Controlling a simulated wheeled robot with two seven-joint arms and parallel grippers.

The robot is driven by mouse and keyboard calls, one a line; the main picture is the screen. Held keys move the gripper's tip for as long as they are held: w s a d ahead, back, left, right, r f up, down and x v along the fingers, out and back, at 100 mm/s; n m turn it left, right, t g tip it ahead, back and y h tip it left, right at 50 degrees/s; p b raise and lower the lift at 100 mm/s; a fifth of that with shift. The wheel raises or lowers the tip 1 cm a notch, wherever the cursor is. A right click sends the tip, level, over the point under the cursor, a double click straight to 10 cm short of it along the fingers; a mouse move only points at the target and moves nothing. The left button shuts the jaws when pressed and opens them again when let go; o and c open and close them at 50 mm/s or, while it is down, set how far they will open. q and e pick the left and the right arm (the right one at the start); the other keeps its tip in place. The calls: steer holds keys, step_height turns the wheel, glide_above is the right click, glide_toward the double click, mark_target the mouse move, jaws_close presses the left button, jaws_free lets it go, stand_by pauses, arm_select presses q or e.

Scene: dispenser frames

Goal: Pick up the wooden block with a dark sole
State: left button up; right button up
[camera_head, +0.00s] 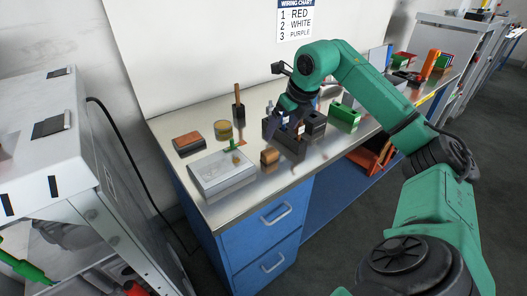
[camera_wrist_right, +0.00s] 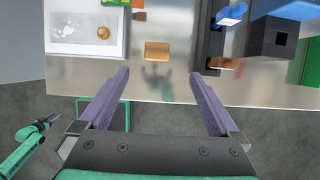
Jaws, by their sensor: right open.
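A small wooden block (camera_head: 269,156) sits near the front edge of the metal bench, right of the grey-white box. It shows tan with a darker brown edge in the right wrist view (camera_wrist_right: 157,51); its underside is hidden. My right gripper (camera_wrist_right: 160,75) is open and empty, with the block beyond its fingertips and between their lines. In the head view this gripper (camera_head: 272,124) hangs above the bench behind the block. A dark finger of my left gripper (camera_wrist_right: 50,122) shows at the lower left of the wrist view; its opening is unclear.
The grey-white box (camera_head: 222,174) stands left of the block, a dark organiser (camera_head: 291,148) close on its right. A brown-and-dark block (camera_head: 188,141) and a yellowish round tin (camera_head: 223,130) stand farther left. A green box (camera_head: 344,117) is to the right. Bare metal lies before the block.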

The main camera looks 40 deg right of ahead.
glide_toward(270, 151)
step_height(270, 151, down, 2)
steer(key=p+x, duration=0.1)
steer(key=x, duration=0.4)
steer(key=p+x, duration=0.1)
steer(key=x, duration=0.2)
steer(key=shift+w+a+f+p, duration=0.1)
steer(key=shift+w+a+p, duration=0.05)
steer(key=shift+w+p, duration=0.2)
steer(key=shift+f, duration=0.15)
steer(key=c, duration=1.5)
arm_select(q)
steer(key=s+r, duration=0.2)
steer(key=r, duration=0.1)
steer(key=shift+p, duration=0.35)
arm_select(e)
steer(key=shift+o, duration=0.2)
step_height(270, 151, up, 20)
